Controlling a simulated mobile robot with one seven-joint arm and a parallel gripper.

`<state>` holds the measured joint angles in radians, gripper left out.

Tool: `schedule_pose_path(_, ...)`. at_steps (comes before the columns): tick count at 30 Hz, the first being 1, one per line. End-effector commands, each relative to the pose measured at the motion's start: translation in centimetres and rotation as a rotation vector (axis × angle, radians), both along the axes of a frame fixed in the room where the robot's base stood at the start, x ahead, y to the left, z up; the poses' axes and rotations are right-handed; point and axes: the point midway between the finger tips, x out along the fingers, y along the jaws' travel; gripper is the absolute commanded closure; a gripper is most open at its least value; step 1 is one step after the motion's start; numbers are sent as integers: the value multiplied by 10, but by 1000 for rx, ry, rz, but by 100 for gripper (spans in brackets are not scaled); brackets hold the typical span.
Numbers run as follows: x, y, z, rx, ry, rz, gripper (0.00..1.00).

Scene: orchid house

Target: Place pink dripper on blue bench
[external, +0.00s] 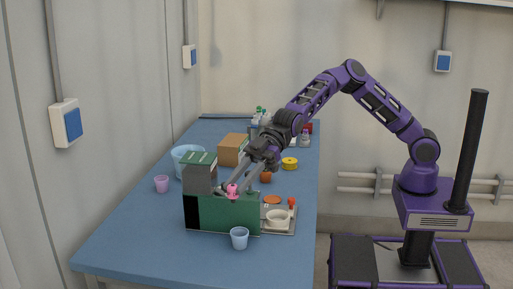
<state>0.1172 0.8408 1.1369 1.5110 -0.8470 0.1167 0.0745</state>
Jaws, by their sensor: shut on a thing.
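The pink dripper (232,191) is a small bright pink piece at the tip of my gripper (237,183). My gripper reaches down and to the left and is shut on the dripper. It holds the dripper at the top edge of a dark green box (228,214). I cannot tell whether the dripper touches the box or is just above or in front of it. The fingertips are small and partly hidden by the dripper. The blue bench (130,236) runs away from the camera under all these things.
A grey block (199,178) stands by the green box. A tray (285,231) holds a cream bowl. A pale cup (239,239), a pink-purple cup (161,184), a light blue basin (180,152) and a brown carton (231,150) stand around. The bench's front left is clear.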

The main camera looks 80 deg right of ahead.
Motion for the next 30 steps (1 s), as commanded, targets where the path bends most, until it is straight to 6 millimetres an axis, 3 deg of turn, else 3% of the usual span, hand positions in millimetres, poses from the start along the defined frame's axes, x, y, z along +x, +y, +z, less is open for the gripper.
schedule_pose_path(3,-1,1,-40,-4,1,4,100)
schedule_pose_path(9,-1,1,-93,-2,2,2,100)
schedule_pose_path(13,0,0,-113,-1,0,1,100)
schedule_pose_path(22,0,0,-127,0,1,0,100)
schedule_pose_path(30,0,0,-175,0,2,1,100)
